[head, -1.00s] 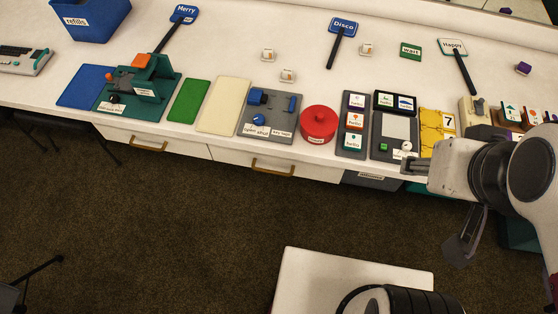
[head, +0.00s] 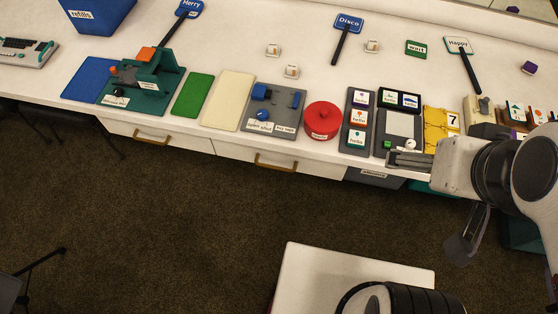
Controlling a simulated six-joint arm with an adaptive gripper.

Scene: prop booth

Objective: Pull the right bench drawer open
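The right bench drawer (head: 313,168) has a white front under the bench top and looks closed. Its brass bar handle (head: 275,164) is in plain view at the front edge. My gripper (head: 390,159) is at the bench's front edge, to the right of that handle and well apart from it. Its grey fingers point left, near the grey panel with the white knob. I cannot make out whether the fingers are apart, and nothing shows held in them. The left drawer (head: 185,140) also looks closed, with its own brass handle (head: 150,136).
On the bench near the front stand a red round container (head: 322,120), a grey switch board (head: 275,112), a grey label strip (head: 358,125) and a yellow panel (head: 440,120). A grey bin (head: 372,178) sits below the bench. The carpet (head: 200,230) before the drawers is clear.

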